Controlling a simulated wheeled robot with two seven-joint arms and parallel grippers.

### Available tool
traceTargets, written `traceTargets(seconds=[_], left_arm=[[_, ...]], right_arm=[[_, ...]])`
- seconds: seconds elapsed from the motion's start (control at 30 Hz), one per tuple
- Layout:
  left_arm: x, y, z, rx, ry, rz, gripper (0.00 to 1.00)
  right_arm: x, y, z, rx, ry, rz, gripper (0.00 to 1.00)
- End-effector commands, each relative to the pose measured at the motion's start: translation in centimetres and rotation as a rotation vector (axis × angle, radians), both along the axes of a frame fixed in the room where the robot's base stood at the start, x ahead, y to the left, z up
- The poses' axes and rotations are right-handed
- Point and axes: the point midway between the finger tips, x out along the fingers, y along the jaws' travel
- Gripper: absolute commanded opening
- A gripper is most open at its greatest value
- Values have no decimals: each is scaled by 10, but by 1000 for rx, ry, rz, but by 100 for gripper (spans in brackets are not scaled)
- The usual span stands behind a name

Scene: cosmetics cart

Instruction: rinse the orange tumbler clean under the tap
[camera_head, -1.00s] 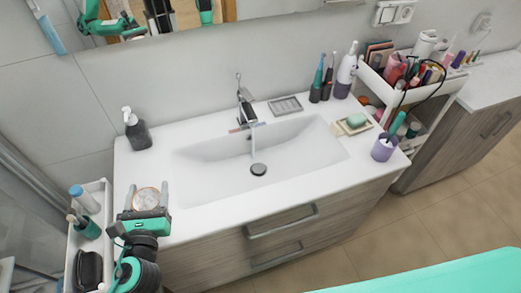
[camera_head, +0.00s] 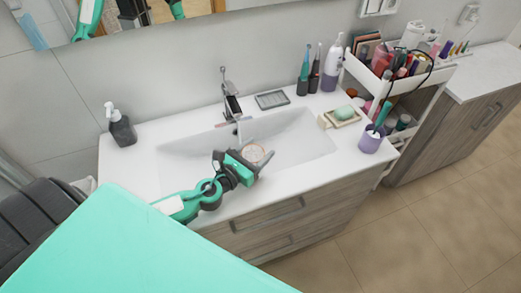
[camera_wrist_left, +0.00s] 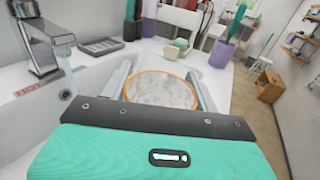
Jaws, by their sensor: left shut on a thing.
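The orange tumbler (camera_head: 253,153) is held in my left gripper (camera_head: 256,158) over the front part of the white sink basin (camera_head: 300,150). In the left wrist view the tumbler (camera_wrist_left: 160,88) sits between the two fingers, its orange rim around a whitish, mottled inside. The tap (camera_head: 231,95) stands at the back of the basin, behind the gripper. In the left wrist view the tap (camera_wrist_left: 40,45) is at the upper left, with the tumbler to the right of its spout. My right gripper is not in view.
A soap dispenser (camera_head: 120,126) stands at the left of the counter. A loaded cart (camera_head: 400,85) stands beyond.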

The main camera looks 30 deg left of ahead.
Motion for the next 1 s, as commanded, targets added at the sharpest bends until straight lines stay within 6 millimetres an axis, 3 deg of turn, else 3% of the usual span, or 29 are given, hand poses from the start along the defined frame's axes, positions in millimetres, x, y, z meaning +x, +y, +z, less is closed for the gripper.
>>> traceTargets(seconds=[0.1, 0.37, 1.0], left_arm=[[9, 13, -11, 2, -1, -21, 21], [17, 23, -20, -2, -2, -34, 21], [61, 67, -58, -2, -3, -33, 21]], right_arm=[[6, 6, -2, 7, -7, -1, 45], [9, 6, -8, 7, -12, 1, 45], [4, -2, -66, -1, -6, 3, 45]])
